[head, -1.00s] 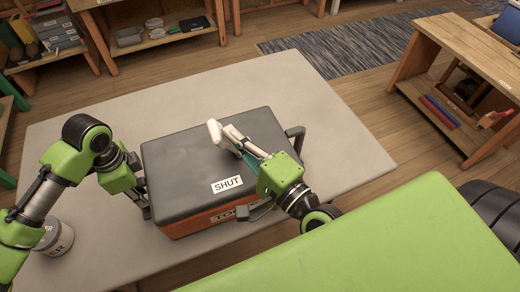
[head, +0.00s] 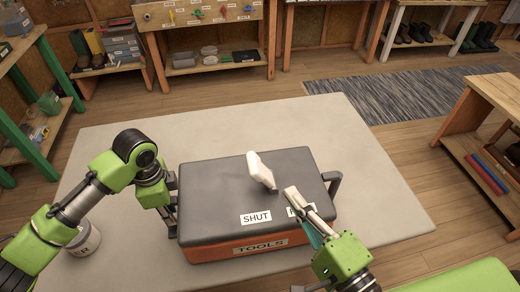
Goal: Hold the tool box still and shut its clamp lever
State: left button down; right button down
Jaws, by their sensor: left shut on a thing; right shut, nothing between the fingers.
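The tool box (head: 257,243) stands on the grey table, with a dark grey lid and an orange lower body marked TOOLS. A white clamp lever (head: 260,171) shows on the lid behind a SHUT label (head: 255,217); whether it is fully down is not clear. A second label (head: 300,211) is partly hidden by my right gripper. My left gripper (head: 172,204) is shut at the box's left side, apparently on a side handle that is mostly hidden. My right gripper (head: 291,192) is shut and empty over the lid's front right, apart from the lever.
A side handle (head: 333,183) sticks out at the box's right. A white jar (head: 83,240) stands at the table's left, partly behind my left arm. The table (head: 240,125) is clear behind the box. Shelves, a bench and a rug (head: 395,92) lie beyond.

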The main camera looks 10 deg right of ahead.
pick_arm(q)
jog(key=shift+a, duration=0.1)
jog(key=c, duration=1.8)
grip_release()
jog(key=shift+w+r, duration=0.1)
jog(key=shift+r, duration=0.05)
jog(key=shift+c, duration=0.2)
jog(key=shift+s+f, duration=0.2)
jog(key=shift+f, duration=0.05)
notch_tip(320, 180, up, 12)
jog(key=shift+w+r, duration=0.1)
jog(key=shift+r, duration=0.1)
